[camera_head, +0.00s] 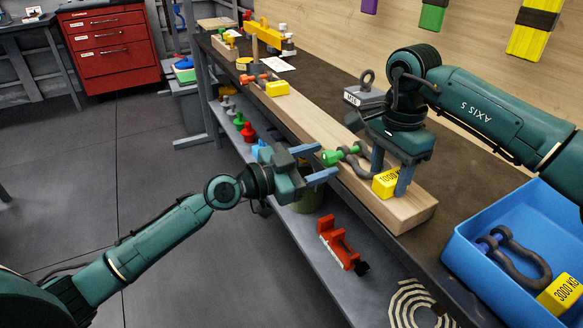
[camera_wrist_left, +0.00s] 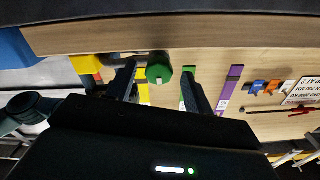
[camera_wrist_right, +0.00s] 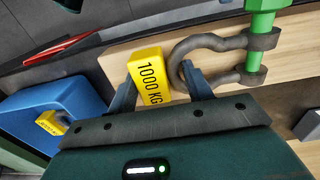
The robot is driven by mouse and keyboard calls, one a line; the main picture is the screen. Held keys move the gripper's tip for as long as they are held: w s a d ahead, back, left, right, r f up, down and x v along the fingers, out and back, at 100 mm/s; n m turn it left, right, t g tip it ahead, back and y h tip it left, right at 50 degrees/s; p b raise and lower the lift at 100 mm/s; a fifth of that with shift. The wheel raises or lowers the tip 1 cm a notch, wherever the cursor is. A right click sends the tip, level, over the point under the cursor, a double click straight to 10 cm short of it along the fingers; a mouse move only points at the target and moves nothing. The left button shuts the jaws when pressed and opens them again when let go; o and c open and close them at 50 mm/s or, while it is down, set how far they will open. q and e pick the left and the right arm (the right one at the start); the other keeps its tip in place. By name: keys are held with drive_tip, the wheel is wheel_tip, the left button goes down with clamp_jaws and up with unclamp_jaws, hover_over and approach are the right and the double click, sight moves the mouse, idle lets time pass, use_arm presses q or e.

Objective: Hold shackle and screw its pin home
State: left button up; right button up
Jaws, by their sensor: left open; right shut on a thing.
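A grey shackle (camera_head: 362,167) with a yellow 1000 KG tag (camera_head: 385,183) is at the near end of the wooden beam. Its green pin (camera_head: 331,157) points its head toward my left gripper. In the right wrist view the pin (camera_wrist_right: 256,54) spans the gap between the shackle's ears, with its thick head outside one ear. My right gripper (camera_wrist_right: 160,84) is shut on the shackle at its tagged bow, one finger inside the bow. My left gripper (camera_head: 314,163) is open, its fingers on either side of the pin head (camera_wrist_left: 159,70). I cannot tell whether they touch it.
The wooden beam (camera_head: 420,213) lies along the dark bench. A blue bin (camera_head: 480,205) at right holds another shackle (camera_head: 520,260) with a 3000 KG tag. A grey block with an eye (camera_head: 365,95) stands behind the beam. An orange-pinned shackle (camera_head: 254,79) is farther along.

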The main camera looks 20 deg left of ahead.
use_arm(q)
drive_tip(key=v, duration=1)
drive_tip(key=shift+s+a, duration=0.2)
drive_tip(key=shift+s, duration=0.05)
use_arm(e)
drive_tip(key=shift+a, duration=0.1)
drive_tip(key=o, duration=1.2)
